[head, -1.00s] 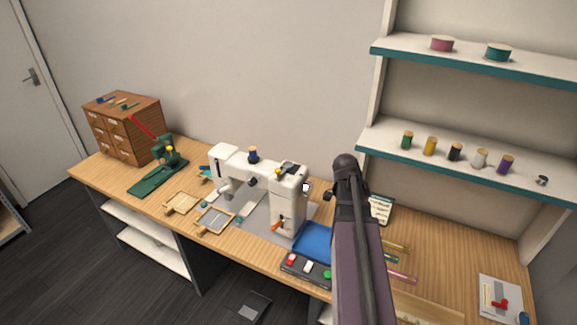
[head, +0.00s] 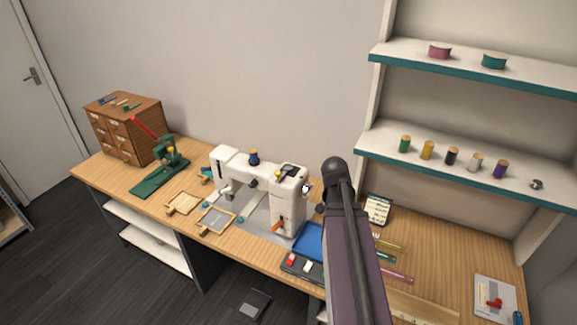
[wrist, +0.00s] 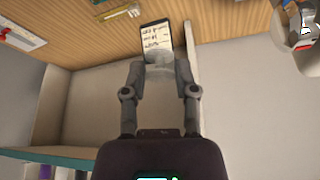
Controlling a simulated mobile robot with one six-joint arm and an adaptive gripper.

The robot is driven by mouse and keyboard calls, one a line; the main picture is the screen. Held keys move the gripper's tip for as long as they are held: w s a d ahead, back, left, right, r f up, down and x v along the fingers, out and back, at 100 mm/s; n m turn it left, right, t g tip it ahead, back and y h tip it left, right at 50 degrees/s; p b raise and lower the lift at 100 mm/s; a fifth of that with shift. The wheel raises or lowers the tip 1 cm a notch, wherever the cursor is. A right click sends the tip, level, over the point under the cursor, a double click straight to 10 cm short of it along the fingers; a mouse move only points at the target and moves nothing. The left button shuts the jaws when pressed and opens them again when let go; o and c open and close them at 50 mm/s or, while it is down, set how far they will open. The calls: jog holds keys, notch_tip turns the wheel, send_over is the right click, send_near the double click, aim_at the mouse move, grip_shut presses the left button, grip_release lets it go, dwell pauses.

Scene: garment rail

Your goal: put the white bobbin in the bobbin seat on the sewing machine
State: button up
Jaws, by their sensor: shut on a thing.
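In the wrist view my gripper (wrist: 160,68) is shut on a small pale, whitish round thing, which I take for the white bobbin (wrist: 160,60). It is blurred between the two fingertips. In the head view my arm hides the gripper and the bobbin. The white sewing machine (head: 287,208) stands on the table just left of my arm, with a blue spool (head: 253,157) on top. Part of the machine also shows at the upper right of the wrist view (wrist: 296,30). I cannot make out the bobbin seat for certain.
A blue tray (head: 309,240) and a button box (head: 300,265) lie in front of the machine. A small notepad (head: 378,209) stands right of my arm. Shelves (head: 480,85) with several thread spools rise at the right. A green press (head: 165,165) and wooden drawers (head: 137,125) stand at the left.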

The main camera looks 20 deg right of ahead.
jog(key=w+a+r+n+t+y+p, duration=0.1)
jog(key=w+a+r+n+y+p, duration=0.2)
jog(key=n, duration=0.6)
jog(key=w+a+r+n+t+y+p, duration=0.1)
jog(key=w+a+r+n+y+p, duration=0.2)
jog(key=n, duration=0.7)
jog(key=shift+w+a+r+y, duration=0.35)
jog(key=shift+w+a, duration=0.65)
jog(key=shift+a, duration=1.4)
jog(key=shift+w, duration=0.1)
jog(key=b, duration=0.1)
send_near(286, 167)
jog(key=f, duration=0.1)
jog(key=a+f, duration=0.1)
jog(key=shift+w+a+f, duration=0.3)
jog(key=shift+w+d+f, duration=0.1)
jog(key=shift+w, duration=0.55)
jog(key=shift+f+b, duration=1.75)
jog(key=shift+b, duration=0.2)
